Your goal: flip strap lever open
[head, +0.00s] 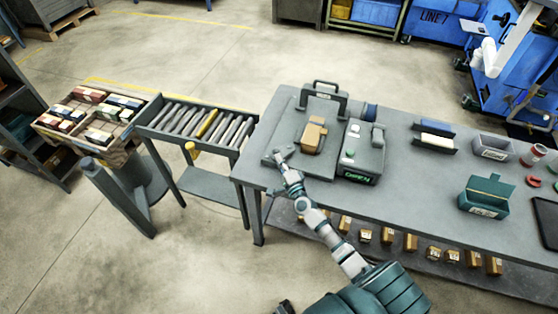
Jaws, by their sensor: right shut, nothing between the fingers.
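A grey strapping machine stands on the left end of the workbench, with a flat bed (285,133), a dark arch (324,100) and a control box (361,152) with a lit green display. A brown carton (313,137) sits on the bed. The strap lever is too small to make out for certain. My right gripper (279,155) is at the front left edge of the bed, left of and nearer than the carton. It is shut and empty; contact with the machine cannot be told. My left gripper is not seen.
A roller conveyor (203,127) joins the bench at left, with a crate of packages (95,117) beyond. A teal box (484,196), a grey bin (492,147) and a dark tablet (546,222) lie right on the bench (420,200).

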